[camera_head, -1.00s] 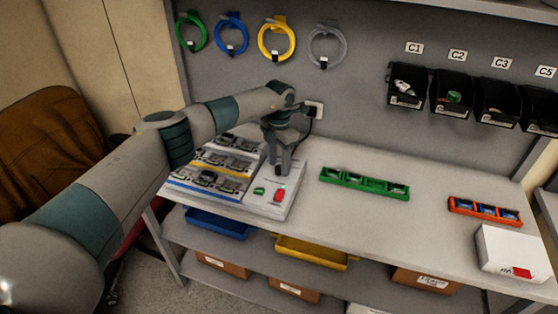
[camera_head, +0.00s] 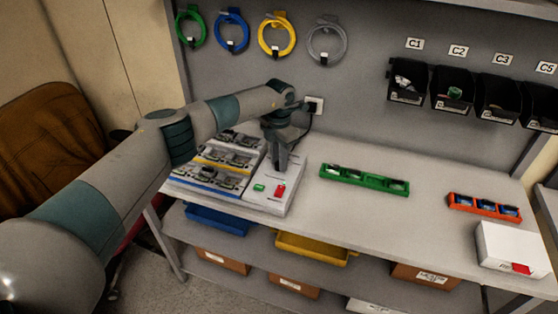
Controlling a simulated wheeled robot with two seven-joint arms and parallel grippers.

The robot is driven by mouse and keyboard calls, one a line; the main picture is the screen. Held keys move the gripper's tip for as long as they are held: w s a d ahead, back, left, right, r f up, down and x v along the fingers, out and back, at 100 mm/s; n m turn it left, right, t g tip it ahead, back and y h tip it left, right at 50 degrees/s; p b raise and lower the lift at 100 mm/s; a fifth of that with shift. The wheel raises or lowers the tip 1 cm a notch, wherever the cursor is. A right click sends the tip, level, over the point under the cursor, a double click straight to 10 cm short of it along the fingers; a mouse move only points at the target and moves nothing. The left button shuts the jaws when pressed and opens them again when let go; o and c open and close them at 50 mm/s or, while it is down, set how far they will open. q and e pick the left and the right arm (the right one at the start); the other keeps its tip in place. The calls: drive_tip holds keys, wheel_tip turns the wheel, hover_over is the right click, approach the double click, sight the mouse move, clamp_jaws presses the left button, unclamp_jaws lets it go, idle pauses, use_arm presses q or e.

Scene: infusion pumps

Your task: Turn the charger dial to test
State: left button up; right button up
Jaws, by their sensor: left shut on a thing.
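The charger (camera_head: 268,203) is a white box on the left part of the table, with a green button or light and a red one on its front face. My left gripper (camera_head: 280,168) points down onto the upper part of the charger. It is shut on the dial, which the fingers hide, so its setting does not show. My right gripper is not in view.
A rack of pumps or modules (camera_head: 215,165) stands directly left of the charger. A green tray (camera_head: 365,180) lies to the right, then an orange tray (camera_head: 484,207) and a white box (camera_head: 510,247). Black bins (camera_head: 453,92) and coiled cables hang on the back panel.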

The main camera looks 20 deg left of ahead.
use_arm(q)
drive_tip(key=n+b, duration=0.2)
drive_tip(key=n, duration=0.2)
drive_tip(key=shift+f, duration=0.1)
drive_tip(key=n+b, duration=0.2)
drive_tip(key=n, duration=0.3)
drive_tip(key=n+b, duration=0.1)
drive_tip(key=n, duration=0.3)
drive_tip(key=shift+b, duration=0.35)
drive_tip(key=n, duration=0.4)
drive_tip(key=shift+r+n+b, duration=0.2)
drive_tip(key=shift+n+b, duration=0.1)
drive_tip(key=shift+b, duration=0.1)
drive_tip(key=shift+w, duration=0.1)
drive_tip(key=o, duration=1)
drive_tip(key=shift+o, duration=0.2)
